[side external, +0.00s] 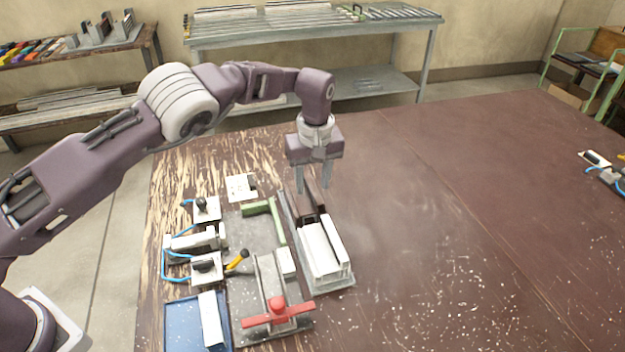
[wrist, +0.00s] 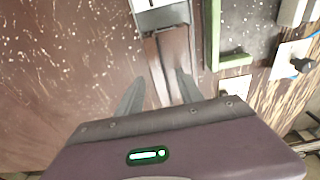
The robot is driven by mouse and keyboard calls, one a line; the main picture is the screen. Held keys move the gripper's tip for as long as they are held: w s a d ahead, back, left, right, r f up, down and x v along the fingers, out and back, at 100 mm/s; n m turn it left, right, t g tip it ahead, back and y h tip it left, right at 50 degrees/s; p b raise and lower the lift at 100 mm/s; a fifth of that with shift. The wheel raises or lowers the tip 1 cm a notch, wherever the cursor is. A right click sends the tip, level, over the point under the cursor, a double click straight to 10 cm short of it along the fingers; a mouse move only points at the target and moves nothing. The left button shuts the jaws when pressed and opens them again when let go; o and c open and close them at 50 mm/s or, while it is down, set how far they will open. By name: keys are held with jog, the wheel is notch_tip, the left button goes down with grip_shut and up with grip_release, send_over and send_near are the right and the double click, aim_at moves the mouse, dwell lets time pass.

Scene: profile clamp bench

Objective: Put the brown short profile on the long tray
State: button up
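The brown short profile (side external: 311,208) is a dark brown channel-like piece. It lies at the far end of the long grey tray (side external: 342,286), in line with white profiles (side external: 325,250). In the wrist view the brown profile (wrist: 172,52) runs up the middle, below a white profile's end (wrist: 160,18). My gripper (side external: 314,189) points down over the brown profile's far end. In the wrist view its fingers (wrist: 160,78) are spread to either side of the profile. I cannot tell whether they touch it. The profile's far end is partly hidden by the fingers.
Left of the tray are a green angle stop (side external: 264,207), a clamp with a red handle (side external: 278,309), a yellow-handled tool (side external: 238,259) and wired boxes (side external: 207,268). A blue tray (side external: 183,323) holds a white profile.

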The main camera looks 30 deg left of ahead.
jog(key=shift+r, duration=0.1)
jog(key=r, duration=0.7)
jog(key=shift+s+d, duration=0.3)
jog(key=shift+a+r, duration=0.15)
jog(key=shift+r, duration=0.05)
jog(key=s+a+r+h, duration=0.1)
jog(key=s+a+r, duration=0.2)
jog(key=r, duration=0.4)
jog(key=s+a+r+h, duration=0.1)
jog(key=s+a+r, duration=0.25)
jog(key=r, duration=0.25)
jog(key=s+a+r+m+t, duration=0.2)
jog(key=s+a+r+m, duration=0.15)
jog(key=s+r, duration=0.5)
jog(key=s+a+f+m+t, duration=0.1)
jog(key=s+f+m, duration=0.1)
jog(key=s, duration=1)
jog(key=s+a+f+m+t+y, duration=0.1)
jog(key=s+f+m, duration=0.2)
jog(key=s, duration=0.9)
jog(key=shift+s+a+f+t, duration=0.25)
jog(key=shift+s+f+t, duration=0.05)
jog(key=shift+s+f, duration=0.15)
